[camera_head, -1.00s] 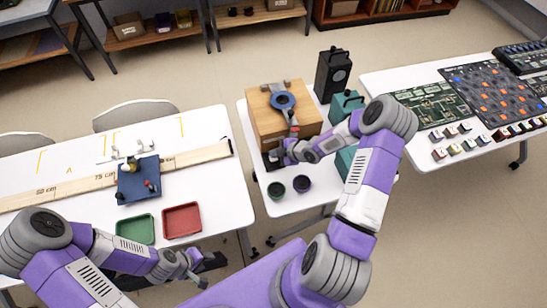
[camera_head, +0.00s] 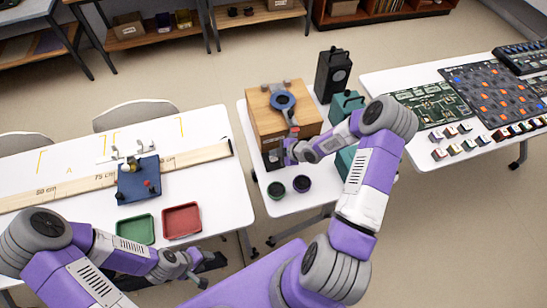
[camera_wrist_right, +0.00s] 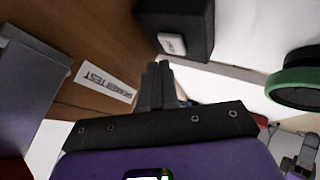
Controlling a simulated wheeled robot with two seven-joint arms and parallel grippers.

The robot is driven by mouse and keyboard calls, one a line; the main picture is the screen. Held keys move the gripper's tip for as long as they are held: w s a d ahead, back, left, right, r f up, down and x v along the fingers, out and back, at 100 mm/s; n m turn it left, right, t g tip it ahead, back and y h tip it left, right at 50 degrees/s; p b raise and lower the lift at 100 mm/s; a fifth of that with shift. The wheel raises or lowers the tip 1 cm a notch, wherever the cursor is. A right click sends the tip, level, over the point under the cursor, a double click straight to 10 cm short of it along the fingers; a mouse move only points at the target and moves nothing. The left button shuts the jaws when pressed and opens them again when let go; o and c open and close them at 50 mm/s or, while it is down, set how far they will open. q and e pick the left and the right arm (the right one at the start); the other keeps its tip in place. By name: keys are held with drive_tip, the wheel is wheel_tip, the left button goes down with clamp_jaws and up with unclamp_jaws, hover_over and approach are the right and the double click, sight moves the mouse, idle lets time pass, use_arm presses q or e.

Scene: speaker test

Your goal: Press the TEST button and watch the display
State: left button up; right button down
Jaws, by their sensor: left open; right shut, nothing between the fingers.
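The TEST button (camera_wrist_right: 172,44) is a white cap with lettering on a black box (camera_wrist_right: 190,20) at the top of the right wrist view. My right gripper (camera_wrist_right: 160,80) is shut and empty, its fingertips just below that box and apart from the button in the picture. Whether it touches anything I cannot tell. A "SPEAKER TEST" label (camera_wrist_right: 105,83) is on the brown wooden surface beside it. In the head view my right gripper (camera_head: 277,158) is at the front of the wooden box (camera_head: 307,118). My left gripper (camera_head: 198,279) is open and empty. I cannot make out a display.
A black speaker-like box (camera_head: 331,75) is behind. Green (camera_head: 136,229) and red (camera_head: 181,220) trays lie on the left table, near my left arm.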

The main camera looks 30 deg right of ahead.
sight(275, 159)
drive_tip(key=shift+f, duration=0.1)
idle(0.3)
drive_tip(key=shift+f+b, duration=0.35)
drive_tip(key=shift+b, duration=0.1)
drive_tip(key=shift+f+b, duration=0.4)
drive_tip(key=shift+f, duration=0.05)
idle(0.4)
drive_tip(key=shift+r, duration=0.15)
idle(0.3)
drive_tip(key=shift+r+p, duration=0.7)
drive_tip(key=shift+r, duration=0.05)
wheel_tip(275, 159, up, 5)
drive_tip(key=p, duration=0.4)
